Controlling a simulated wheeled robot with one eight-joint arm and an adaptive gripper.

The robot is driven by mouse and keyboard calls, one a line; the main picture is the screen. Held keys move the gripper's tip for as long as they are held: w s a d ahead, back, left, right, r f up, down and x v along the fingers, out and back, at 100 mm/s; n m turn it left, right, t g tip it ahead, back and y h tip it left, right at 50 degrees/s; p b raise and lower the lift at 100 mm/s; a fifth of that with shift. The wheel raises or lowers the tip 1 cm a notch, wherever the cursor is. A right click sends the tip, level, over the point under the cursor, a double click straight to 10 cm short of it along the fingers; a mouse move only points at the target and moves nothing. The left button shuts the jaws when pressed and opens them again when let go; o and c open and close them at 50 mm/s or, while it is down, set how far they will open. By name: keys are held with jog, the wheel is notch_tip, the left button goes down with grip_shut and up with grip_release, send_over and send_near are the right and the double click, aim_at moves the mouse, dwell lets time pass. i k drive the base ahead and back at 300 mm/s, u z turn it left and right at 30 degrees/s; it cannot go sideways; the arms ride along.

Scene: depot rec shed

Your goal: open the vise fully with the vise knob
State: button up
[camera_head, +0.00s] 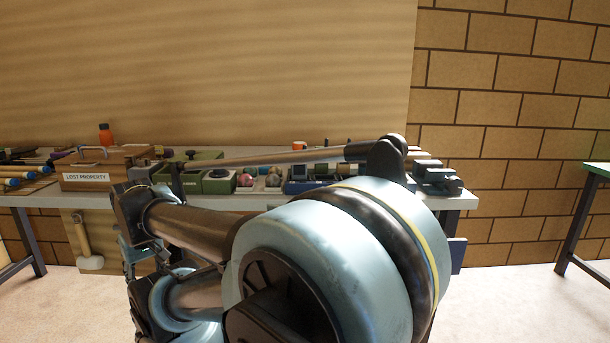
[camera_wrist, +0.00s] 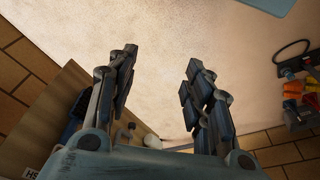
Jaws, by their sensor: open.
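A small dark green, vise-like block (camera_head: 437,180) sits at the right end of the workbench in the head view. I take it to be the vise, but its knob cannot be made out and my arm covers part of the bench beside it. My gripper (camera_wrist: 161,62) is open and empty in the wrist view, its two dark jointed fingers spread apart over pale floor. No vise shows between or near the fingers there. In the head view the gripper is partly hidden by my arm, low at the left, in front of the bench and well left of the vise.
The grey workbench (camera_head: 100,200) holds a wooden "LOST PROPERTY" box (camera_head: 88,181), green bins (camera_head: 219,182) and an orange bottle (camera_head: 105,133). A white-headed mallet (camera_head: 90,262) hangs at its front. Another table (camera_head: 597,169) stands far right, with clear floor between.

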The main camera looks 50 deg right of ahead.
aim_at(452, 184)
jog(key=z, duration=0.95)
jog(key=k, duration=0.7)
jog(key=z, duration=1.55)
